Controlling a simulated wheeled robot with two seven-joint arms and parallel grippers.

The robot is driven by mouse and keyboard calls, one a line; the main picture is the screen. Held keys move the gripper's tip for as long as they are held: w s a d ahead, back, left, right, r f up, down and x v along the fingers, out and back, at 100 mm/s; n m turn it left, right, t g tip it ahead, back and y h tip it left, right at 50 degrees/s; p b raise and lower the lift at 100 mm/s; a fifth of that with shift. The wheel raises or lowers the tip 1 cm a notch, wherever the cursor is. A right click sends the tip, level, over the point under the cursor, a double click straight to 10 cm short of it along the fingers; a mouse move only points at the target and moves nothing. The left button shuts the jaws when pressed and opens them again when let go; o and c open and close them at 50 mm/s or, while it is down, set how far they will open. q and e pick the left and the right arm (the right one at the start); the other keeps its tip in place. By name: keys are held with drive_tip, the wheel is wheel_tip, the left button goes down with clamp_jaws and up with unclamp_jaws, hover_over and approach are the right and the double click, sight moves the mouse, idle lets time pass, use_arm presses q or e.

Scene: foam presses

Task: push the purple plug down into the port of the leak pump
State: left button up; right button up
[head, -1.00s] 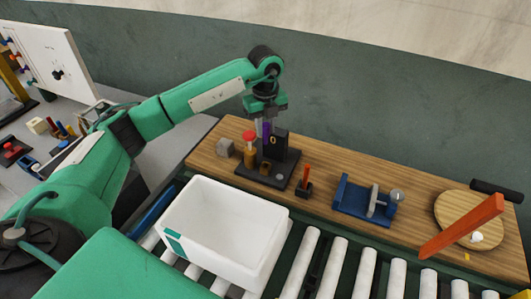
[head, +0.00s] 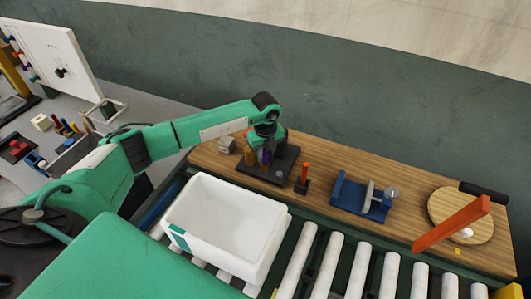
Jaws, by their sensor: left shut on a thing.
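The leak pump (head: 283,180) is a dark base with a black upright block and an amber cylinder, standing on the wooden bench top. My left gripper (head: 265,150) comes down over it from above and is shut on the purple plug (head: 267,157). The plug is upright, low among the pump's parts beside the black block. The port is hidden, so I cannot tell whether the plug sits in it. My right gripper is not in view.
A grey block (head: 226,145) stands left of the pump, and an orange-handled tool (head: 303,175) right of it. A blue vise-like fixture (head: 352,197) and a round board (head: 452,208) are farther right. A white bin (head: 225,222) sits on rollers in front.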

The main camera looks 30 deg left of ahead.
sight(265, 152)
use_arm(q)
drive_tip(key=o, duration=0.6)
drive_tip(key=shift+f, duration=0.15)
drive_tip(key=o, duration=0.4)
wheel_tip(265, 152, up, 12)
drive_tip(key=b, duration=0.5)
drive_tip(key=shift+r, duration=0.2)
